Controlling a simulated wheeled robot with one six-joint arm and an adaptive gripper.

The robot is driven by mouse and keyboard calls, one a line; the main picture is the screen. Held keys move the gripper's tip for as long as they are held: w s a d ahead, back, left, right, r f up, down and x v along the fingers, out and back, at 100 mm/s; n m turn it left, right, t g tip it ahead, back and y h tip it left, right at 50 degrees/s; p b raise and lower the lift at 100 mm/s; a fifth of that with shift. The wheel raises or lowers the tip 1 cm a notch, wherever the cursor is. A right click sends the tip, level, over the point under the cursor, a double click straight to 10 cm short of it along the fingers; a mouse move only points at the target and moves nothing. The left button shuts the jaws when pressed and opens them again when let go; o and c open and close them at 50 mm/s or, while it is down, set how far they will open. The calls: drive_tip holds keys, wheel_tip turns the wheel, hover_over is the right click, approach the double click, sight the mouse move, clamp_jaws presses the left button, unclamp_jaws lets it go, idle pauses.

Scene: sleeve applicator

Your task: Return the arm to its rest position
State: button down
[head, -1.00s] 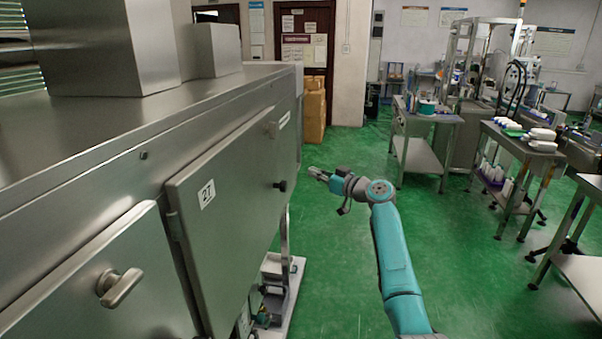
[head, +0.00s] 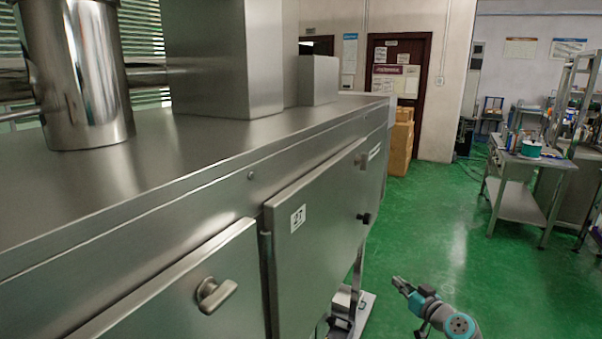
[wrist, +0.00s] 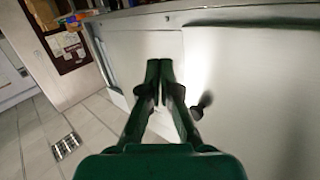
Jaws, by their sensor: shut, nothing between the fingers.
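My gripper (head: 400,284) shows low in the head view, in front of the machine's door, with open floor to its right. Its fingers are together and nothing is between them. In the wrist view my gripper (wrist: 159,64) points at the pale metal door panel, with the two fingertips side by side. The arm is bent at the lower edge of the head view, and most of it is out of the picture. The steel machine (head: 225,240) fills the left side. Its door marked 27 (head: 318,245) is closed, with a dark knob (head: 365,218) that also shows in the wrist view (wrist: 203,104).
A second door with a metal handle (head: 215,294) is at the lower left. Cardboard boxes (head: 400,145) stand by the far brown door (head: 398,68). A steel table (head: 520,195) stands at the right. The green floor (head: 455,230) between machine and table is clear.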

drive_tip(key=s+a+f+m+h, duration=0.1)
drive_tip(key=s+a+f+h, duration=0.15)
drive_tip(key=s+f, duration=0.6)
drive_tip(key=s+a+f+m+h, duration=0.1)
drive_tip(key=s+a+f+m, duration=0.15)
drive_tip(key=s+f, duration=0.6)
drive_tip(key=s+a+f+g+h, duration=0.1)
drive_tip(key=s+a+f, duration=0.15)
drive_tip(key=s, duration=0.75)
drive_tip(key=s+a+f+h, duration=0.1)
drive_tip(key=s+f, duration=0.2)
drive_tip(key=s, duration=0.7)
drive_tip(key=s+a+r+h, duration=0.1)
drive_tip(key=s+r, duration=0.2)
drive_tip(key=s, duration=0.6)
drive_tip(key=s+r, duration=0.2)
drive_tip(key=s, duration=0.7)
drive_tip(key=s+a+r, duration=0.1)
drive_tip(key=s+r, duration=1.2)
drive_tip(key=r, duration=0.1)
drive_tip(key=shift+s+a+r+n+t+y, duration=0.15)
drive_tip(key=shift+a+r+n+t+y, duration=0.15)
drive_tip(key=shift+a+r+n+y, duration=0.1)
